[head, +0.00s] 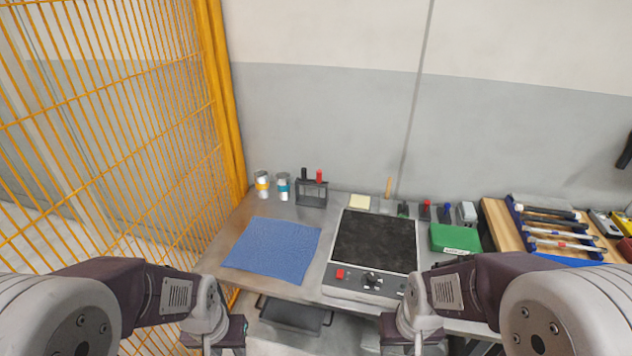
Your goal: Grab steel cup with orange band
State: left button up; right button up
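The steel cup with the orange band (262,184) stands upright at the back left of the bench, close to the yellow mesh fence. A similar steel cup with a blue band (283,186) stands just to its right. My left gripper (228,345) is low at the bottom of the view, in front of the bench and well apart from the cups. My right gripper (412,345) is also low at the bottom, in front of the bench. The fingers of both grippers are cut off or too hidden to judge.
A blue cloth (272,249) lies in front of the cups. A black rack (311,192) stands right of them. A hot plate (374,243) fills the middle. A green box (455,238) and tool board (502,226) are at the right. The yellow fence (215,90) bounds the left.

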aim_at(262, 184)
jog(key=i+j+z, duration=0.15)
jog(key=i+j, duration=0.15)
jog(key=i+j+z, duration=0.1)
jog(key=i+j, duration=0.15)
jog(key=j, duration=0.2)
jog(key=i+j+z, duration=0.15)
jog(key=i+j, duration=0.15)
jog(key=j, duration=0.15)
jog(key=i+j+z, duration=0.1)
jog(key=j, duration=0.35)
jog(key=i, duration=0.1)
